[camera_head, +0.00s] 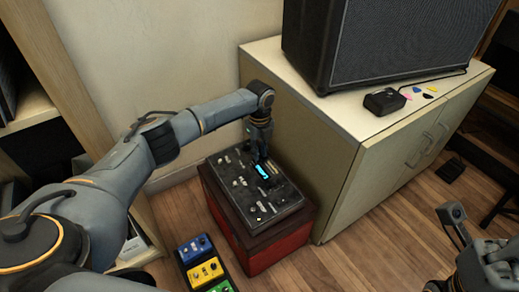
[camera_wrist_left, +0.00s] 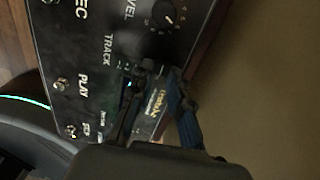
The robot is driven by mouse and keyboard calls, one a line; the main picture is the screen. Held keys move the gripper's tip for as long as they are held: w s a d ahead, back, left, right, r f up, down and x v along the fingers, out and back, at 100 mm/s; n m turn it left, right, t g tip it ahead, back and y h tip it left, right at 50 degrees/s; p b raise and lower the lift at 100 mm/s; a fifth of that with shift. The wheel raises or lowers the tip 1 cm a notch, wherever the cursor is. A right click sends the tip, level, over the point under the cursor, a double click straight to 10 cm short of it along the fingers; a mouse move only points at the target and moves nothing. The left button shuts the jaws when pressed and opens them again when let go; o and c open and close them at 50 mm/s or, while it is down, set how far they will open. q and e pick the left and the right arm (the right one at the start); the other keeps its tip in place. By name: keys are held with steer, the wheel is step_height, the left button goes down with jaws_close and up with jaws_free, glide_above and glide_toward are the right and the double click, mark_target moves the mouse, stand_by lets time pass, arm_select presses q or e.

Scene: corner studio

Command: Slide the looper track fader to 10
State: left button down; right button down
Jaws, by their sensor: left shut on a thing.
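The looper (camera_head: 285,198) is a dark box with knobs, switches and a lit blue display, lying on a red box. In the left wrist view its panel (camera_wrist_left: 95,30) shows the labels LEVEL, TRACK, REC and PLAY. My left gripper (camera_head: 261,157) reaches down onto the looper's far part. In the left wrist view its fingertips (camera_wrist_left: 152,75) are close together beside the TRACK label, shut on the track fader's cap. The fingers mostly hide the cap, and I cannot read its setting. My right gripper (camera_head: 455,222) is partly in view at the lower right, away from the looper.
The red box (camera_head: 275,248) stands on the wood floor beside a pale cabinet (camera_head: 345,180). A speaker (camera_head: 385,40) and a small black pedal (camera_head: 384,101) are on the cabinet. A board of coloured pedals (camera_head: 205,270) lies in front.

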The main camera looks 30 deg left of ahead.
mark_target(260, 155)
arm_select(q)
steer(key=c, duration=1.2)
jaws_free()
steer(key=shift+w+d, duration=0.1)
steer(key=shift+w, duration=0.05)
step_height(260, 155, up, 12)
steer(key=shift+r, duration=0.1)
